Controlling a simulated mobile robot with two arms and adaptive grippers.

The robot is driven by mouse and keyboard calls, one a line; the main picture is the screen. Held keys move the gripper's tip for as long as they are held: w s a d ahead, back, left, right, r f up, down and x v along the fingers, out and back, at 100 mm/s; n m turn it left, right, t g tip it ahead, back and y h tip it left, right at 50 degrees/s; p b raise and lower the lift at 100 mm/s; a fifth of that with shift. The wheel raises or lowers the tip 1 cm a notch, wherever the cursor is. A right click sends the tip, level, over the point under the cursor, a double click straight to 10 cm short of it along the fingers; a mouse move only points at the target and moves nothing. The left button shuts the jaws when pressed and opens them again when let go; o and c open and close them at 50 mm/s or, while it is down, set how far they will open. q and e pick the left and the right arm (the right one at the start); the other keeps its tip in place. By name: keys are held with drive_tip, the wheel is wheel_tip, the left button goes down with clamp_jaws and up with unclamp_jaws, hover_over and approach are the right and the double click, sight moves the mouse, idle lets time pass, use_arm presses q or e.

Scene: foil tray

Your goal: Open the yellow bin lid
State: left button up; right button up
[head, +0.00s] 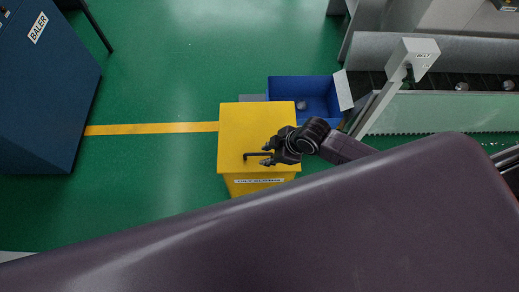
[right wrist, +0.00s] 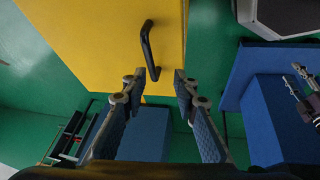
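The yellow bin (head: 235,125) stands in the middle of the head view with its lid down. A black bar handle (head: 251,155) lies on the lid near its front edge; it also shows in the right wrist view (right wrist: 147,42). My right gripper (head: 265,156) reaches in from the right above the lid. Its fingers are apart, one on each side of the handle's near end; in the right wrist view (right wrist: 158,76) the gap between the fingertips shows clearly. I cannot tell if they touch it. What looks like my left gripper (right wrist: 299,77), fingers apart, shows at the right wrist view's right edge.
A blue open box (head: 316,88) with a small grey item in it stands behind the yellow bin. A conveyor (head: 440,110) runs at the right. A dark blue baler (head: 45,95) stands at the left. Green floor with a yellow stripe (head: 150,129) is clear between.

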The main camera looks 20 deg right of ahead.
sight(260, 154)
drive_tip(key=shift+w+a+f+n+g+p, duration=0.15)
drive_tip(key=shift+w+f+n, duration=0.2)
drive_tip(key=shift+w+f, duration=0.35)
drive_tip(key=shift+w+a+f+n+g+p, duration=0.15)
drive_tip(key=shift+w+f+n, duration=0.25)
drive_tip(key=shift+f, duration=0.55)
drive_tip(key=shift+w+a+f+n+p, duration=0.15)
drive_tip(key=shift+w+f+n, duration=0.2)
drive_tip(key=shift+w+f, duration=0.35)
drive_tip(key=shift+s+d+f, duration=0.1)
drive_tip(key=shift+f, duration=0.05)
clamp_jaws()
